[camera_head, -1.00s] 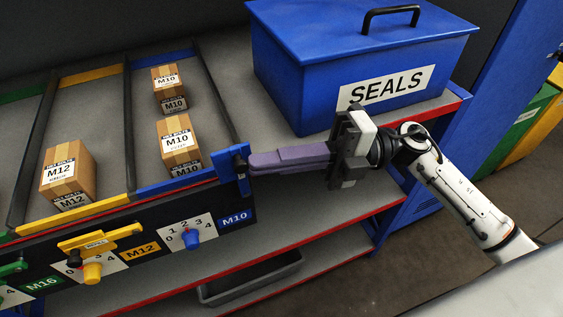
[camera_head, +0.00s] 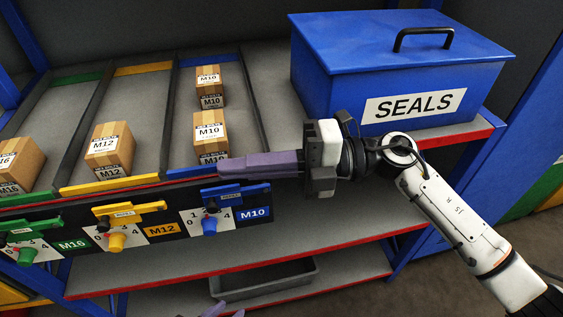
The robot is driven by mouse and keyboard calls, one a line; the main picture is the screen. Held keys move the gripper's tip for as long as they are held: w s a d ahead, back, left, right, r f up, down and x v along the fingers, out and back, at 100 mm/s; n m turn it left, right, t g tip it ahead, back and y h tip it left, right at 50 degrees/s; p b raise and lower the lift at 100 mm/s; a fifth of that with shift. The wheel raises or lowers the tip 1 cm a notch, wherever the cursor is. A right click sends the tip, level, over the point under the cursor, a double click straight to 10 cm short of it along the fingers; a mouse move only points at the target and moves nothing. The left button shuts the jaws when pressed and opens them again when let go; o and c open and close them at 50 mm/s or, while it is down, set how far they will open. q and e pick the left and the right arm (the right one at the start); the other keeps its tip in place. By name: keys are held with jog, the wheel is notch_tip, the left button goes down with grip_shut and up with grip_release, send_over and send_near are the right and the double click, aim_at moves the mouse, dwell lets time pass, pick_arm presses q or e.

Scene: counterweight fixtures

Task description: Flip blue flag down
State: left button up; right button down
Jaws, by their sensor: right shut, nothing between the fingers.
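The blue flag (camera_head: 240,193) lies level along the top of the M10 dial plate, in line with the yellow flag (camera_head: 128,214) and green flag (camera_head: 30,228). My right gripper (camera_head: 222,167) reaches in from the right with its purple fingers shut and empty. Its tips are just above the blue flag, in front of the blue lane edge; I cannot tell whether they touch it.
A blue SEALS box (camera_head: 335,75) stands behind and right of my right gripper. Cartons such as the M10 carton (camera_head: 210,132) sit in the lanes. The blue dial knob (camera_head: 209,226) sticks out below the flag. A grey bin (camera_head: 262,281) is on the lower shelf.

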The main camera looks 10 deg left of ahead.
jog(key=shift+f, duration=0.1)
notch_tip(320, 180, up, 14)
jog(key=s+d+p, duration=0.1)
jog(key=d+p, duration=0.1)
jog(key=shift+d+f, duration=0.2)
jog(key=shift+d, duration=0.1)
jog(key=shift+s+p, duration=0.1)
jog(key=shift+p, duration=0.2)
